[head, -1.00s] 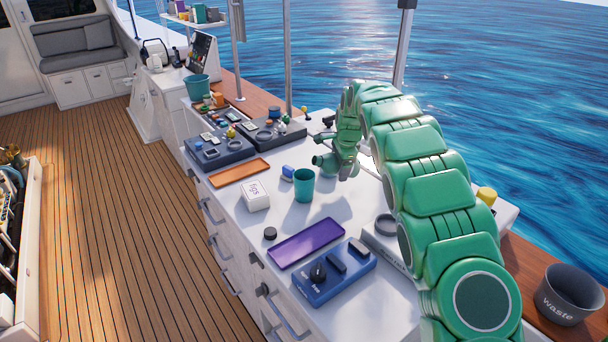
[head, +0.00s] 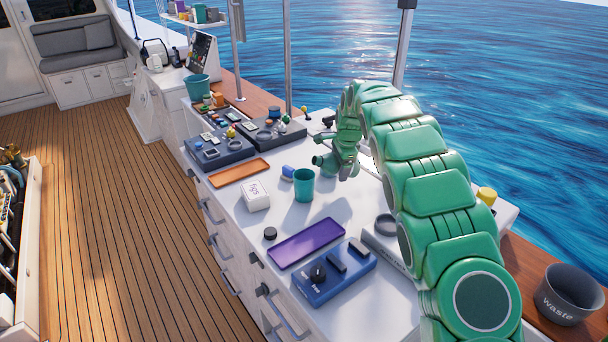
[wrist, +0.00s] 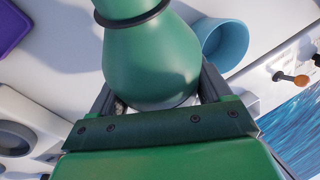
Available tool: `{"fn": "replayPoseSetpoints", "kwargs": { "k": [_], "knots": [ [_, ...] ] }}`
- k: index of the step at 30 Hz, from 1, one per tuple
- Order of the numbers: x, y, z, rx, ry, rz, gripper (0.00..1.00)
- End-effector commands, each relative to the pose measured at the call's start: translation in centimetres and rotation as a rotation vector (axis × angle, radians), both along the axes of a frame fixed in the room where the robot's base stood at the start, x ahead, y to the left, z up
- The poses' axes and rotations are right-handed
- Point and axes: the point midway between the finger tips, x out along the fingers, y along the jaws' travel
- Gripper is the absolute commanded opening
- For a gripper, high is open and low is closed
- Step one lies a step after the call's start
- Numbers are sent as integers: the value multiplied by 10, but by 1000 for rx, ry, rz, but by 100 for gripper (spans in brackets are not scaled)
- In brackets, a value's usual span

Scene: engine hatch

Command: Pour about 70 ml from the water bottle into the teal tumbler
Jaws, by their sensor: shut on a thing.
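The teal tumbler (head: 303,187) stands upright on the white counter, its open rim facing up. It also shows in the wrist view (wrist: 226,40), right of the bottle. My gripper (head: 347,165) is shut on the green water bottle (head: 324,161), behind and right of the tumbler. In the wrist view the bottle (wrist: 150,65) fills the space between my fingers (wrist: 155,100), with a dark ring around its narrower part. The bottle looks tilted in the head view, its end towards the tumbler. Its mouth is not clear, and I see no water stream.
A small blue object (head: 288,172) lies just left of the tumbler, and a white figs box (head: 256,195) stands nearby. A purple tray (head: 306,243), a dark puck (head: 270,233) and a blue device (head: 333,275) are nearer. An orange tray (head: 239,171) is farther left.

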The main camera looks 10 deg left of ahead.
Motion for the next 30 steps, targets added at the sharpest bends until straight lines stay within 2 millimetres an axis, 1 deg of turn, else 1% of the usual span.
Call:
{"fn": "replayPoseSetpoints", "kwargs": {
  "k": [10,21,30],
  "knots": [
    [0,2,0,34,18,1,35],
    [-4,8,-10,175,102,-1,35],
    [-7,16,9,294,167,1,35]
  ]
}}
